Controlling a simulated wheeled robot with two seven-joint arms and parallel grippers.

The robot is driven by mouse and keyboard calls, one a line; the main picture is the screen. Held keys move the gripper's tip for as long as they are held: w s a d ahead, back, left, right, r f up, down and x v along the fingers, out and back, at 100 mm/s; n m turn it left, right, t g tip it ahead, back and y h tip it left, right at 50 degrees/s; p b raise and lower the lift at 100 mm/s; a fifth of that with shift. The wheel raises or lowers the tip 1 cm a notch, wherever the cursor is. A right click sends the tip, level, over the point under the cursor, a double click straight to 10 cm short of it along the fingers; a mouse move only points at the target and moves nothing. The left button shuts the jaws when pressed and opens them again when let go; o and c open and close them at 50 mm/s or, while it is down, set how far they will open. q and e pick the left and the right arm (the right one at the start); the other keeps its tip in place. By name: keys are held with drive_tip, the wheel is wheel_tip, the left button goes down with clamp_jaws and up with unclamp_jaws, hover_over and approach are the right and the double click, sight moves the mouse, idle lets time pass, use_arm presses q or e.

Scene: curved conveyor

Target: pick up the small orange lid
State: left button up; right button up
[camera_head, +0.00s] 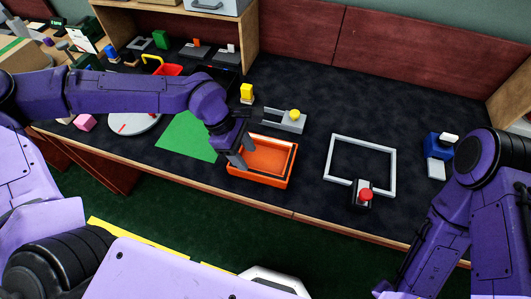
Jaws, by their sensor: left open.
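My left gripper (241,153) is open and points down at the left part of an orange tray (262,182) in the head view. Its fingers cover part of the tray's left side. I cannot tell whether they touch it. I cannot make out a separate small orange lid with certainty; the gripper may hide it. A small orange item (196,43) stands on a grey base at the back, too small to identify. My right arm is at the right; its gripper is not visible.
A green sheet (188,137) lies left of the tray. A grey fixture with a yellow knob (294,115) is behind it. A white square frame (329,157) and a red button (365,194) are to the right. The dark table's back right is clear.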

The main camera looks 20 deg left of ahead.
sight(256, 172)
use_arm(q)
drive_tip(key=x, duration=0.7)
drive_tip(key=shift+s+f, duration=0.15)
drive_tip(key=shift+f, duration=0.05)
clamp_jaws()
